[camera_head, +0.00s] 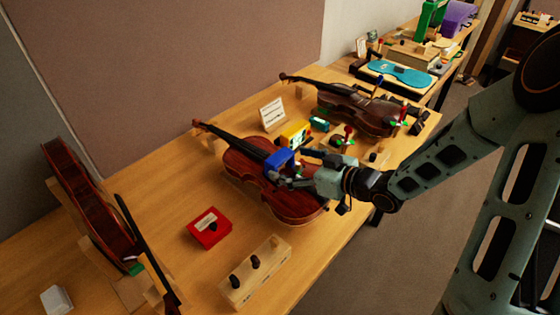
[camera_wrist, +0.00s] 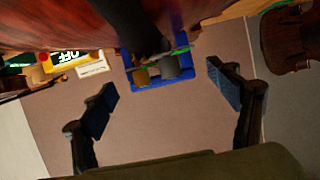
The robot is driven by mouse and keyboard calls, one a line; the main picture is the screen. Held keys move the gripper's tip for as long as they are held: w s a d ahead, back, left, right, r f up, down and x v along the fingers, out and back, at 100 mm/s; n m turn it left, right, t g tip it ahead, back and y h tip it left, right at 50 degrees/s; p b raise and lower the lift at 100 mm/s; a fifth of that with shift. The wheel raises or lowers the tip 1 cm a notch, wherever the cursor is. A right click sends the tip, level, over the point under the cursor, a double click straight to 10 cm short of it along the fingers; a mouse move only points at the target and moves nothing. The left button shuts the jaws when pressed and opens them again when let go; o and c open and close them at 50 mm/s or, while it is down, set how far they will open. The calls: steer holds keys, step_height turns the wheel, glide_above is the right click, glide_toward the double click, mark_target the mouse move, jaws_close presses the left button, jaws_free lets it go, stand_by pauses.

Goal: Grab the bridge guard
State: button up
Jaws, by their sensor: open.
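The bridge guard appears to be the blue block-like piece (camera_head: 281,159) on the middle of the near violin (camera_head: 247,158), which lies flat on the bench. In the wrist view it is a blue frame (camera_wrist: 158,84) around dark parts, at the top centre under the violin's strings or fingerboard. My gripper (camera_head: 286,172) is at the violin, close to the blue piece. In the wrist view my gripper (camera_wrist: 165,95) is open, its two dark fingers apart on either side of the blue frame and nothing between the pads. Contact cannot be told.
A yellow device (camera_head: 294,133) and a white card (camera_head: 272,114) stand behind the violin. A second violin (camera_head: 360,108) lies farther back. A red box (camera_head: 208,228) and a wooden peg block (camera_head: 255,272) are in front. Another violin (camera_head: 88,200) stands at left. Bare bench lies between.

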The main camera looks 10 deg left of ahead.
mark_target(285, 161)
steer(key=x, duration=0.4)
steer(key=shift+a, duration=0.15)
steer(key=shift+r, duration=0.1)
steer(key=shift+c, duration=0.6)
steer(key=c, duration=0.9)
